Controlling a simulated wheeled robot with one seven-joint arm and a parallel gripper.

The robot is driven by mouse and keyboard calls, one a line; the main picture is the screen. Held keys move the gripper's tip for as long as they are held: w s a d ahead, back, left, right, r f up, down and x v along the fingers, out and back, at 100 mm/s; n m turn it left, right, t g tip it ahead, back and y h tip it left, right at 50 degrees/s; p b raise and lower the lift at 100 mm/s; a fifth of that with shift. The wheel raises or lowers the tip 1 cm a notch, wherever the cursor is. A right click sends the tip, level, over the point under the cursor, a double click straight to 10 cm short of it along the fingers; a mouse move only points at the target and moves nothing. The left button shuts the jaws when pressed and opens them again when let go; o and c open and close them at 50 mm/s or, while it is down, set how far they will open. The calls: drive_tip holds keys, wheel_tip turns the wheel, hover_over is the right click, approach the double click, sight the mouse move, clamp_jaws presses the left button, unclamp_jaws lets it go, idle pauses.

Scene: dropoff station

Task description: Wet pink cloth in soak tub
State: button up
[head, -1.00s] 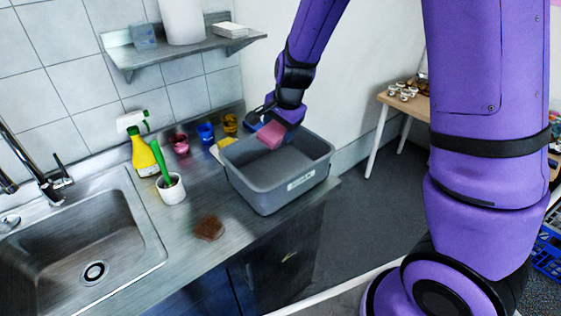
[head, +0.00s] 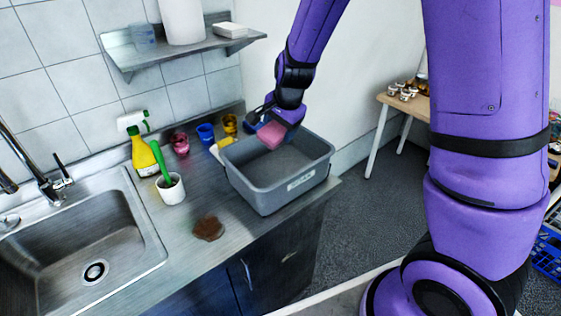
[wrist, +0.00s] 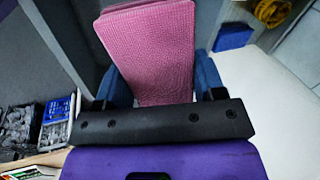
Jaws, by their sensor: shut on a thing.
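The pink cloth (head: 271,134) is folded into a block. My gripper (head: 266,122) is shut on it and holds it over the back part of the grey soak tub (head: 265,194), near the rim. In the wrist view the pink cloth (wrist: 150,50) fills the space between the blue fingers of my gripper (wrist: 160,80). The tub stands on the counter with its open top up, and its visible floor looks bare. I cannot tell from these frames whether the cloth touches the tub or whether there is water in it.
A sink (head: 80,240) lies at the left. A white pot with a green brush (head: 170,188), a yellow spray bottle (head: 143,155) and pink, blue and yellow cups stand left of and behind the tub. A brown stain (head: 208,228) lies in front. A shelf (head: 185,52) hangs above.

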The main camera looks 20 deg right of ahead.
sight(277, 123)
idle(0.5)
drive_tip(key=shift+r, duration=2)
